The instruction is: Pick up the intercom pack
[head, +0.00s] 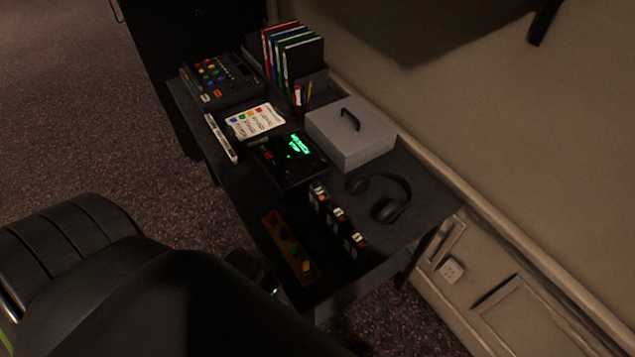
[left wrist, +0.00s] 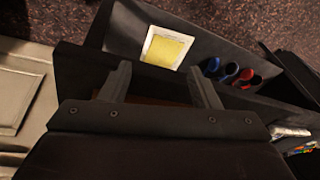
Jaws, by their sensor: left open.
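Three small dark packs with white and orange marks stand in a row near the front of the desk: a far one (head: 319,196), a middle one (head: 336,215) and a near one (head: 355,243). They look like intercom packs, but I cannot tell which one the task names. My left gripper (left wrist: 160,68) is open in the left wrist view, with nothing seen held between its fingers. In the head view my left arm comes in from the lower left and hides much of the gripper, left of the packs. My right gripper is not in view.
A brown strip with coloured knobs (head: 289,246) lies left of the packs. A yellow pad (left wrist: 166,48) shows in the left wrist view. A wall borders the desk's right.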

